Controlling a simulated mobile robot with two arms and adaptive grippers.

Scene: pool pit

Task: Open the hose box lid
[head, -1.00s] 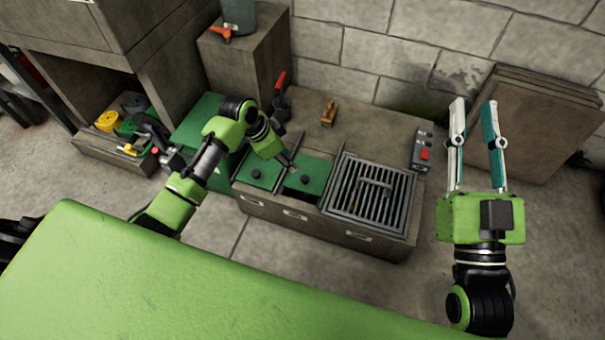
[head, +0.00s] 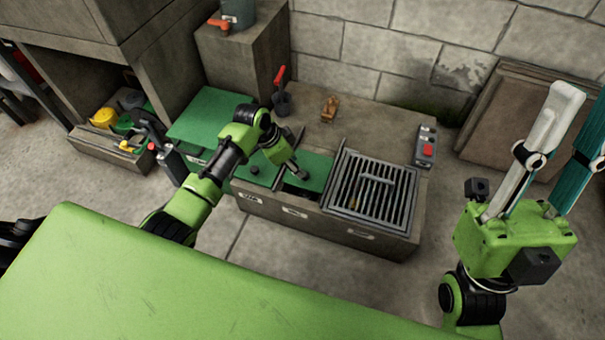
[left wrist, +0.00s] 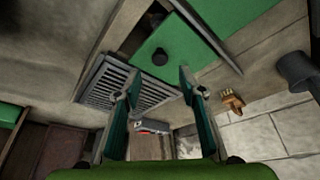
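I cannot read the box labels, so I cannot tell which lid is the hose box's. A green lid (head: 318,168) with a black knob lies over the middle compartment, with a dark gap at its front. It also shows in the left wrist view (left wrist: 182,48), its knob (left wrist: 160,56) beyond my fingertips. A second knobbed green lid (head: 248,168) is to its left, and a larger green lid (head: 208,120) farther left. My left gripper (head: 298,172) is open and empty above the middle lid; its spread fingers (left wrist: 157,76) show clearly. My right gripper (head: 582,120) is raised at the right, open and empty.
A metal grate (head: 372,190) with a handle is right of the middle lid. Behind are a dark tool with a red handle (head: 280,88), a brown object (head: 330,108) and a switch box with a red button (head: 426,148). A block wall closes the back. Floor in front is clear.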

